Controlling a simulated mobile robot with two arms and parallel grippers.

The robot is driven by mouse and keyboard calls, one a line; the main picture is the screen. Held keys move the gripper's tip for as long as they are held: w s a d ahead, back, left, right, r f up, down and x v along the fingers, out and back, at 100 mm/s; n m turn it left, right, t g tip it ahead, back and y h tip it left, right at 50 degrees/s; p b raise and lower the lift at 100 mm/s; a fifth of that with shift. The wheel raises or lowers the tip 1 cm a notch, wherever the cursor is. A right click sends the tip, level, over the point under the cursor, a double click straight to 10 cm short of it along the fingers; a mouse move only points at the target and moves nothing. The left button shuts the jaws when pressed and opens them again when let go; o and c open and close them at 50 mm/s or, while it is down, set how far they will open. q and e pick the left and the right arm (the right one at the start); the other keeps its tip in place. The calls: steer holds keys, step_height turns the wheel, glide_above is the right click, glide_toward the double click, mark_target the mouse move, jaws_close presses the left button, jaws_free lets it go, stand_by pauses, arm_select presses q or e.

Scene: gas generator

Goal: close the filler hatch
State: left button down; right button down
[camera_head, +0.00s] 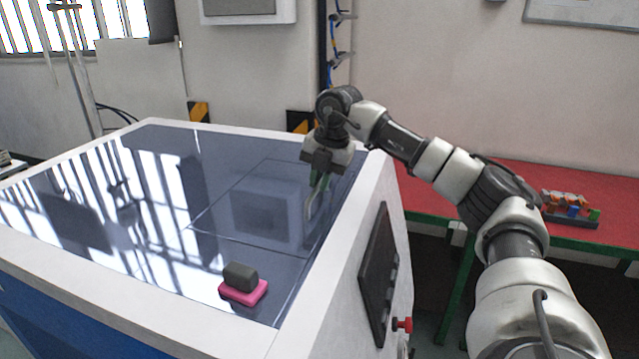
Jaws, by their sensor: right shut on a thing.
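The filler hatch (225,212) is a dark glossy panel in the top of the generator (150,338). Its seams show on the left and front sides, and it looks level or nearly level with the surrounding top; I cannot tell whether a small gap is left. My right gripper (318,192) points down at the hatch's right side, near the generator's right rim. Its fingers are closed on what looks like a slim hatch handle (311,206), partly hidden by the fingers and blurred by reflections. My left gripper is not in view.
A pink block with a dark grey block (240,275) on it sits on the front of the glossy top. A dark panel (378,275) and red knob (403,324) are on the generator's right side. A red-topped table (450,215) holding a tray of small coloured parts (570,209) stands behind my right arm.

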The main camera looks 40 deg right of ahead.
steer(key=shift+s+a+f, duration=0.1)
steer(key=shift+f, duration=0.35)
steer(key=c, duration=1.6)
jaws_free()
steer(key=o, duration=0.4)
steer(key=shift+w, duration=0.2)
steer(key=shift+o, duration=0.2)
steer(key=shift+s+r, duration=0.1)
steer(key=v, duration=1)
steer(key=shift+r+b, duration=0.3)
steer(key=shift+b, duration=0.15)
